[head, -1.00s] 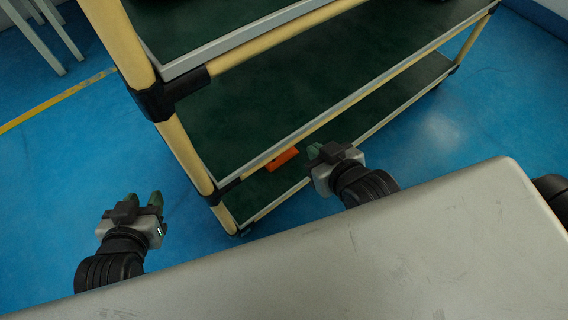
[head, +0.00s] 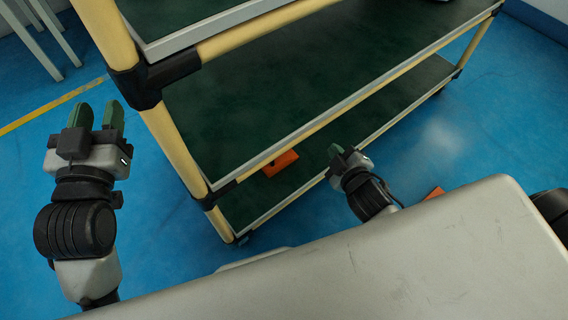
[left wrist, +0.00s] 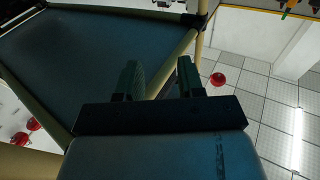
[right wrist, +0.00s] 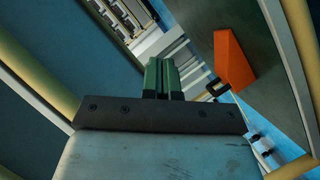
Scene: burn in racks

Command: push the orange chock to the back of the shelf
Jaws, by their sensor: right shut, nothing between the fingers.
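The orange chock (head: 280,163) lies on the dark green lowest shelf (head: 262,192) of the rack, near its left end and close to the front, partly behind the beam of the shelf above. It also shows in the right wrist view (right wrist: 232,60), to the right of the fingers. My right gripper (head: 340,152) is shut and empty, at the front edge of that shelf, right of the chock and apart from it. Its closed green fingers show in the right wrist view (right wrist: 162,75). My left gripper (head: 97,110) is open and empty, left of the rack; its fingers are apart in the left wrist view (left wrist: 160,76).
The rack's cream corner post (head: 172,140) stands between my left gripper and the shelves. A middle shelf (head: 270,85) overhangs the lowest one. A small orange patch (head: 433,192) shows at the grey surface's edge; I cannot tell what it is. Blue floor lies open at right.

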